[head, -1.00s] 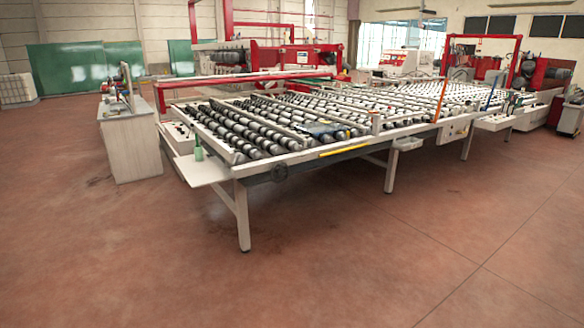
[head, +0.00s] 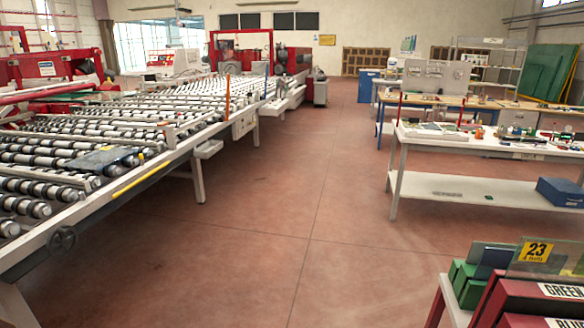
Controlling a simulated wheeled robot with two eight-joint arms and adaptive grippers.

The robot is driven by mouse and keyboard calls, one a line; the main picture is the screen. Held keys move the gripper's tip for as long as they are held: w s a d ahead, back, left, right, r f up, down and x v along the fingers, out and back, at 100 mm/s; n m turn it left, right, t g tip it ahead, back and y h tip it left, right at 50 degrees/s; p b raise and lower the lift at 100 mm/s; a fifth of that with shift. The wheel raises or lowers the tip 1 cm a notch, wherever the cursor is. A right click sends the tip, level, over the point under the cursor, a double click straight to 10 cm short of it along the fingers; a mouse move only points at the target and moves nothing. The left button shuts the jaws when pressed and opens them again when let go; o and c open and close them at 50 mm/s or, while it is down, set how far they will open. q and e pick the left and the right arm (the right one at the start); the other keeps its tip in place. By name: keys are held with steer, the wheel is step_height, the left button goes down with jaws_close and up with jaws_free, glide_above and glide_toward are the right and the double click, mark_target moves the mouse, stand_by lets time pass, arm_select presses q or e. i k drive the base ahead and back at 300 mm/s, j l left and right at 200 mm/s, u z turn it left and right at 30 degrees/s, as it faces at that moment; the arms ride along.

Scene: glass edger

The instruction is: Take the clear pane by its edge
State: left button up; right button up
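A see-through pane (head: 562,258) with greenish edges stands upright at the lower right, by the yellow sign marked 23 (head: 534,252). It is partly cut off by the picture's right edge. A darker bluish pane (head: 493,262) stands just left of it, among green holders. A flat bluish pane-like piece (head: 104,157) lies on the rollers at the left. I cannot tell for sure which is the clear pane of the task. Neither of my grippers is in view.
The roller table (head: 128,178) fills the left side. The middle floor is clear.

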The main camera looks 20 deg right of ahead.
mark_target(535, 260)
steer(key=i+l+z, duration=0.15)
steer(key=i+z, duration=1.25)
steer(key=i+j+z, duration=0.4)
steer(key=i, duration=0.15)
steer(key=i+j+z, duration=0.2)
steer(key=i+z, duration=0.15)
steer(key=i, duration=0.05)
